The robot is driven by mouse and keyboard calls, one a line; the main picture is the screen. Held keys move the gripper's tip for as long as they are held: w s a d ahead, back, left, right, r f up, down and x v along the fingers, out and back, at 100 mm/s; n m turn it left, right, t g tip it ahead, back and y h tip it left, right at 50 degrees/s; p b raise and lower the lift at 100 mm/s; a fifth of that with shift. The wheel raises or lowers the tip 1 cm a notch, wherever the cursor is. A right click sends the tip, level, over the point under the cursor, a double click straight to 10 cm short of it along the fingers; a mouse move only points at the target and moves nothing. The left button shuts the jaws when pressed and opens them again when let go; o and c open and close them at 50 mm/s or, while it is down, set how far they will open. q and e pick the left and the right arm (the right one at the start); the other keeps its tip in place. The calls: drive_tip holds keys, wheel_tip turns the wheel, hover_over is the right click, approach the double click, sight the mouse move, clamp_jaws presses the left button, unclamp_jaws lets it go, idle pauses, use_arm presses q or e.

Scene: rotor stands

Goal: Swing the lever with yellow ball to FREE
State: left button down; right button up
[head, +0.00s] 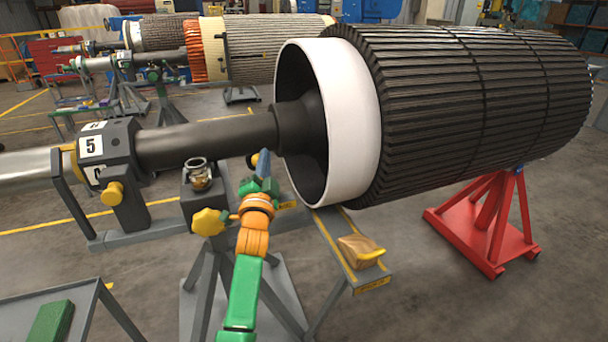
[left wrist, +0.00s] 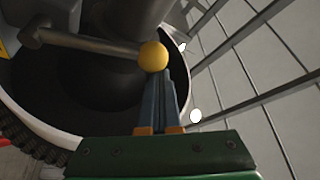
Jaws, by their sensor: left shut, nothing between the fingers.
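The lever's yellow ball (left wrist: 153,56) shows in the left wrist view at the end of a grey lever rod (left wrist: 90,42) that runs off to the left. My left gripper (head: 264,164) is shut and empty. Its blue-grey fingers (left wrist: 158,92) point at the ball, and their tips appear at its lower edge; I cannot tell whether they touch. No FREE marking is readable. My right gripper is not in view.
The big rotor (head: 470,100) with its white ring (head: 350,120) stands close on the right, on a red stand (head: 490,220). A yellow knob (head: 208,222) and a block marked 5 (head: 108,150) are to the left. A small shelf (head: 372,282) sticks out at the right.

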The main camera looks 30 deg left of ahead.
use_arm(q)
drive_tip(key=shift+s+a+f+n+y+b, duration=0.25)
drive_tip(key=shift+s+a+n+y+b, duration=0.3)
drive_tip(key=shift+n, duration=0.4)
drive_tip(key=shift+s+a+f+n+y+b, duration=0.3)
drive_tip(key=shift+s+a+n+y+b, duration=0.25)
drive_tip(key=shift+n, duration=0.45)
drive_tip(key=shift+s+a+f+n+y+b, duration=0.25)
drive_tip(key=shift+s+a+n+y+b, duration=0.15)
drive_tip(key=shift+s+n+b, duration=0.4)
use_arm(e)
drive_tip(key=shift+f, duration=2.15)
use_arm(q)
drive_tip(key=shift+w, duration=0.15)
